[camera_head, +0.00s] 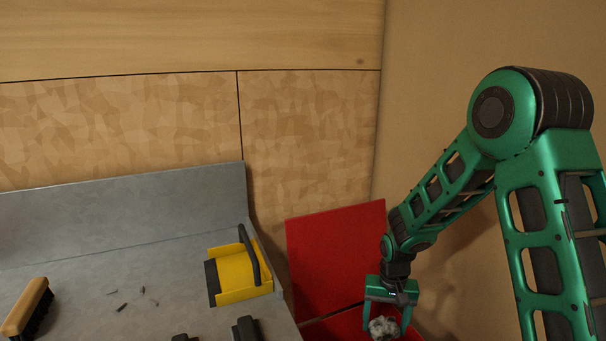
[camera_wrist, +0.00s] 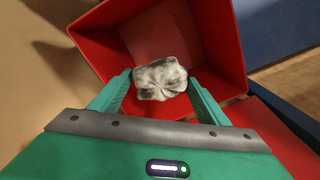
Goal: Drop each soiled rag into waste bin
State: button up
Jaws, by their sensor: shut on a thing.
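A crumpled grey-white soiled rag (camera_wrist: 160,80) is between the fingers of my gripper (camera_wrist: 158,92), which is shut on it. In the head view the rag (camera_head: 383,327) shows at the bottom edge, under my gripper (camera_head: 388,318). The red waste bin (camera_wrist: 222,45) lies below the rag in the wrist view, its open inside facing the camera. In the head view the bin's raised red lid (camera_head: 335,255) stands behind my gripper, and only part of the bin (camera_head: 350,322) shows. No other rag is in view.
A grey bench (camera_head: 100,270) with a raised back edge is on the left. It bears a yellow dustpan-like piece (camera_head: 240,280) with a black handle, a brush (camera_head: 28,308), dark scraps (camera_head: 125,300) and dark items at the front edge. A wall is close behind the bin.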

jog(key=shift+f, duration=0.9)
jog(key=o, duration=1)
jog(key=shift+r, duration=0.1)
notch_tip(320, 180, up, 10)
jog(key=shift+f, duration=0.1)
jog(key=shift+r, duration=0.35)
